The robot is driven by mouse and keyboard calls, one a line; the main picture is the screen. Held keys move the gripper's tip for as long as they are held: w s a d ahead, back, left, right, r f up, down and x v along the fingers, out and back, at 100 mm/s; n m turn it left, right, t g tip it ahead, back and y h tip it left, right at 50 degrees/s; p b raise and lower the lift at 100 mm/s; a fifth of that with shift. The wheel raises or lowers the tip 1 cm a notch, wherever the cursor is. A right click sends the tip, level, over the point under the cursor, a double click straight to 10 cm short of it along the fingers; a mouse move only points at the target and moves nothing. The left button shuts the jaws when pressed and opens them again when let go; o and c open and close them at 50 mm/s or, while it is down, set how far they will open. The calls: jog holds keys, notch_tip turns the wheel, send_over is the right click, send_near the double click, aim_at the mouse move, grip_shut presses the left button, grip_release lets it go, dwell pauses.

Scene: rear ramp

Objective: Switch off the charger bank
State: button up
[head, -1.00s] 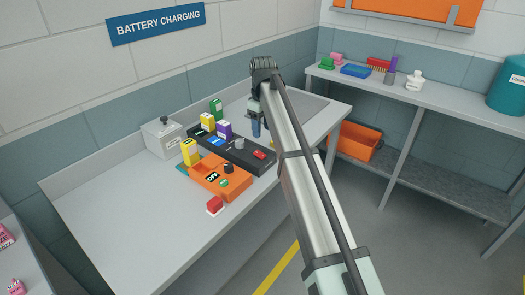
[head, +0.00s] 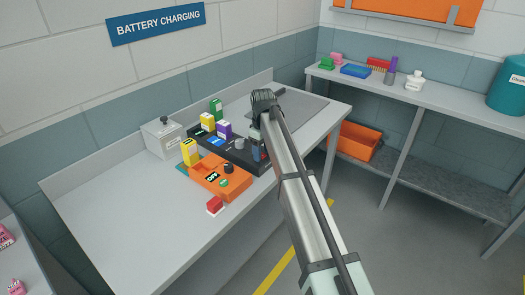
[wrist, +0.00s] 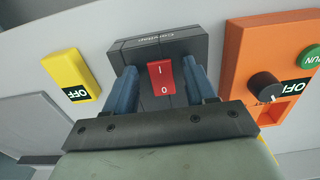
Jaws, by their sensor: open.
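The charger bank (head: 236,160) is a long black unit on the bench, holding several coloured blocks. In the wrist view its dark end (wrist: 203,46) carries a red rocker switch (wrist: 161,78) marked I above and 0 below. I cannot tell which side is pressed in. My gripper (wrist: 160,80) is open, its blue fingers on either side of the rocker; contact cannot be told. In the head view my gripper (head: 258,152) is over the bank's right end and mostly hides the switch.
An orange box (head: 222,186) with a black knob and OFF label sits beside the bank. A red-and-white block (head: 215,205) lies in front. A yellow block with OFF label (wrist: 71,74) is on the bank's other side. A grey box (head: 163,138) stands behind. The bench's left part is clear.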

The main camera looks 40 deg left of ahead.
grip_shut()
jog(key=shift+w+a+h, duration=0.1)
jog(key=shift+a+h, duration=0.25)
jog(key=shift+h, duration=0.25)
jog(key=shift+r+h, duration=0.15)
jog(key=shift+h, duration=0.75)
grip_release()
jog(key=shift+a+r, duration=0.1)
